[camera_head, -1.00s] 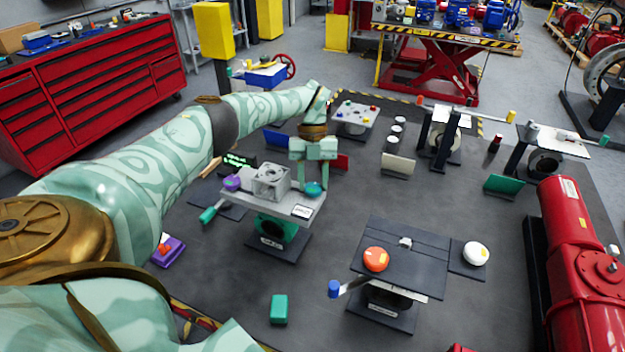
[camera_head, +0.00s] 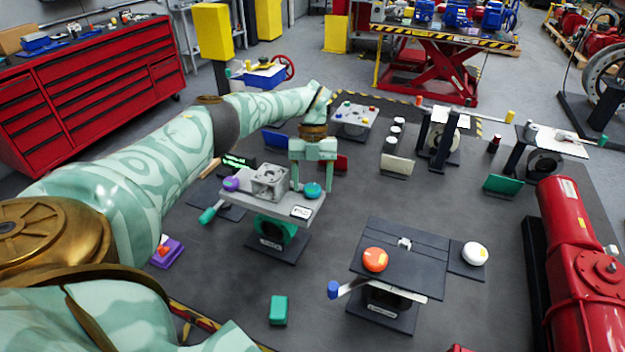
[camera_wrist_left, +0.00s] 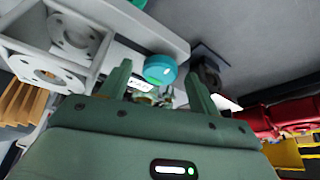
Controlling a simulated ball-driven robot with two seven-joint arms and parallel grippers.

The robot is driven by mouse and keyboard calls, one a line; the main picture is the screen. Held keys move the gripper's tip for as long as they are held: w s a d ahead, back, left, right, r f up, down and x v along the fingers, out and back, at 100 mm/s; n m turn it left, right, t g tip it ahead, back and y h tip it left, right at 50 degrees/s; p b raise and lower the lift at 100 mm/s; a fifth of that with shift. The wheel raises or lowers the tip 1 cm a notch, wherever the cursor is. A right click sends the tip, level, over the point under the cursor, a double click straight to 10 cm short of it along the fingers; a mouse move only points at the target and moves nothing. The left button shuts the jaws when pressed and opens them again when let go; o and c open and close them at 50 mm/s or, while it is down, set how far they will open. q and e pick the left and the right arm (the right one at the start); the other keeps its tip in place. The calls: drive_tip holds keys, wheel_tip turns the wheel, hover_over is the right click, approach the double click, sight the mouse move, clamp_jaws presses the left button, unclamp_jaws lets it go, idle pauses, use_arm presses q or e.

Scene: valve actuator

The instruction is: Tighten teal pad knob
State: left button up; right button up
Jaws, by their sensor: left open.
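In the left wrist view, the teal knob (camera_wrist_left: 160,69) shows between and a little beyond the open fingers (camera_wrist_left: 158,88). I cannot tell whether a finger touches it. My right gripper is not in view.
A purple knob (camera_head: 231,184) sits at the plate's left end, next to the bracket block (camera_head: 270,182). A teal-handled lever (camera_head: 208,215) sticks out at the left. A dark stand with an orange knob (camera_head: 375,260) is nearer right.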

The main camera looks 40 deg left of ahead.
use_arm(q)
drive_tip(key=b+v, duration=0.1)
drive_tip(key=v, duration=0.6)
drive_tip(key=shift+r+b, duration=0.15)
drive_tip(key=shift+b, duration=0.15)
drive_tip(key=shift+w, duration=0.1)
